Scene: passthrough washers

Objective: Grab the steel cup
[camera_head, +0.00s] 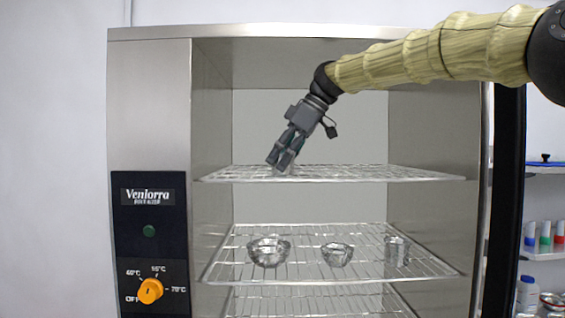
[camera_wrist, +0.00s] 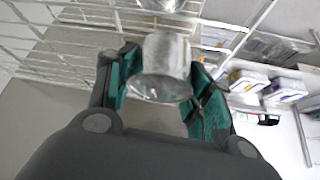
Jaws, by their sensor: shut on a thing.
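The steel cup (camera_wrist: 166,58) shows in the wrist view as a shiny metal cylinder with its round end towards the camera. It sits between the green-padded fingers of my gripper (camera_wrist: 160,88), which is shut on it. In the head view my gripper (camera_head: 281,162) points down and left, with its fingertips at the upper wire shelf (camera_head: 400,173) inside the cabinet. The cup cannot be made out there, as the fingers hide it.
Below, a lower wire shelf (camera_head: 300,275) holds a wide shiny bowl (camera_head: 268,252), a smaller bowl (camera_head: 337,254) and a shiny cup (camera_head: 397,251). The cabinet's left wall (camera_head: 210,130) is near my gripper. The upper shelf's right part looks clear. Side shelves stand at right.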

